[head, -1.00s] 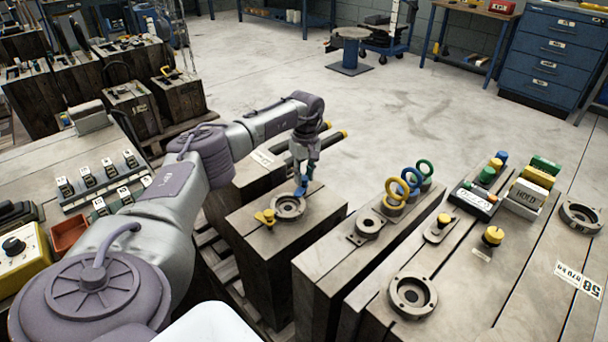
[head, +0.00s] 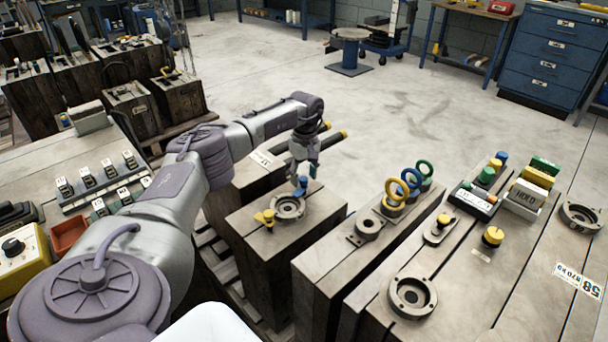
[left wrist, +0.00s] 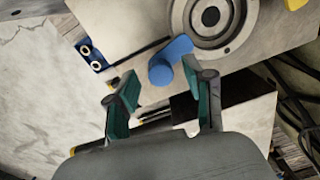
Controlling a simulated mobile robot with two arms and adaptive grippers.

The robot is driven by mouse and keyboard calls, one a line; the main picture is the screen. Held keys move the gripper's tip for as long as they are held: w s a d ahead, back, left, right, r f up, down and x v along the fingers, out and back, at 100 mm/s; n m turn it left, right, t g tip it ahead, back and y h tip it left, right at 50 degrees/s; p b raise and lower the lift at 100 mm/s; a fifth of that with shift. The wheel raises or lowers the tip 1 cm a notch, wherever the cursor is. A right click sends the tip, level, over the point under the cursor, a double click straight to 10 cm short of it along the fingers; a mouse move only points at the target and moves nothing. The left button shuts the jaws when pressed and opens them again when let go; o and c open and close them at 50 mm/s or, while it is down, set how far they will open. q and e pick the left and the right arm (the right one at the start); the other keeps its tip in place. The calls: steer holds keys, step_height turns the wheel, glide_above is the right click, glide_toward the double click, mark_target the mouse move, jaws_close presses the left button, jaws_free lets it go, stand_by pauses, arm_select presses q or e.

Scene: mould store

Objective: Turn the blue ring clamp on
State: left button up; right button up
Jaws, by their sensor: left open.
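The blue ring clamp (head: 302,186) sits at the far edge of a round metal ring (head: 288,207) on a wooden block. In the left wrist view the clamp (left wrist: 169,61) shows a round knob and an arm beside the ring (left wrist: 212,18). A yellow clamp (head: 265,218) is on the ring's near-left side. My left gripper (head: 304,172) is over the blue clamp, pointing down. In the left wrist view its fingers (left wrist: 158,95) are spread, with the clamp just beyond the tips, close to the right finger; whether they touch is unclear. My right gripper is out of view.
To the right, wooden blocks hold blue, yellow and green upright rings (head: 411,183), an empty metal ring (head: 413,295) and a yellow knob (head: 493,236). Black bars with yellow ends (head: 333,137) lie behind the gripper. Open floor (head: 400,110) lies beyond.

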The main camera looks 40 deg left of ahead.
mark_target(304, 178)
arm_select(q)
step_height(304, 178, up, 12)
steer(key=shift+w, duration=0.15)
stand_by(0.3)
stand_by(0.5)
